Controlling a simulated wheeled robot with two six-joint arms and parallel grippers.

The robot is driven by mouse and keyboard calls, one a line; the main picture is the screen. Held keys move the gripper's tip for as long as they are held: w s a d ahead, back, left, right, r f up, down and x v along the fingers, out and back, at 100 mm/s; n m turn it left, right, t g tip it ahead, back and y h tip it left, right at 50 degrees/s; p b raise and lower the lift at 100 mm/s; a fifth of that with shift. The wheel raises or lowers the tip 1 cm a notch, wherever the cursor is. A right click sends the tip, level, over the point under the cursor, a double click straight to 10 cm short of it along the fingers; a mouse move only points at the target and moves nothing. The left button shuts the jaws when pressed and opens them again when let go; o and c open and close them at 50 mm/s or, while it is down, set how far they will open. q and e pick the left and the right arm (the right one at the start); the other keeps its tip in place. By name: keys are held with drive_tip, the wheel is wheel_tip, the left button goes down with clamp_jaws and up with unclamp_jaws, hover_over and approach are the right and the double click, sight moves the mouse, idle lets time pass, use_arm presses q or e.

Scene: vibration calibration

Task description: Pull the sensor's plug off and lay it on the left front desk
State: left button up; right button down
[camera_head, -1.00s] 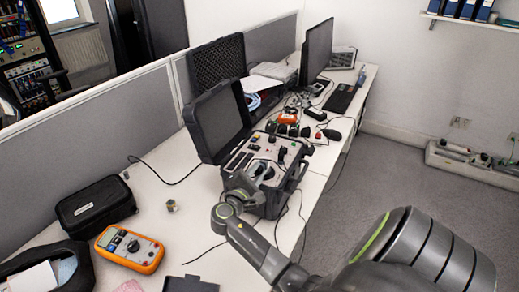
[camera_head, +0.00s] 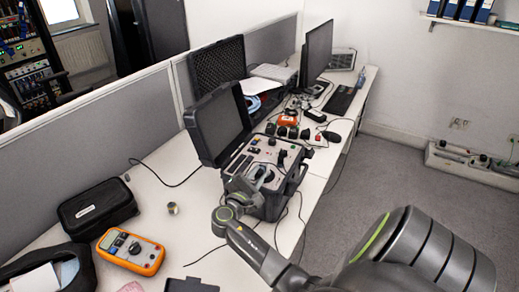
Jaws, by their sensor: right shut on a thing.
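The open black calibrator case (camera_head: 272,160) stands on the desk with its control panel up and its lid leaning back to the left. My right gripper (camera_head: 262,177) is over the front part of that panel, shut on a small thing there. I take it to be the sensor's plug, but my gripper and wrist hide it almost wholly. I cannot tell whether it is still seated in the sensor. The left front desk (camera_head: 165,245) is the white surface at the lower left. My left gripper is not in view.
On the left front desk are an orange multimeter (camera_head: 130,251), a black pouch (camera_head: 96,206), a small metal cylinder (camera_head: 173,208), an open black bag (camera_head: 75,268) and a dark flat object (camera_head: 190,286). White desk between the cylinder and the case is clear except for thin cables.

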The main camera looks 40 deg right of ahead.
sight(257, 176)
drive_tip(key=shift+n+p, duration=2)
drive_tip(key=shift+p, duration=0.25)
idle(0.5)
drive_tip(key=shift+n+p, duration=1.5)
idle(0.5)
drive_tip(key=shift+s+a, duration=0.2)
drive_tip(key=shift+a, duration=0.4)
idle(1.0)
drive_tip(key=shift+s+a+p, duration=0.1)
drive_tip(key=shift+a+p, duration=0.05)
drive_tip(key=shift+p, duration=0.15)
drive_tip(key=shift+p+v, duration=0.3)
drive_tip(key=shift+v, duration=1.15)
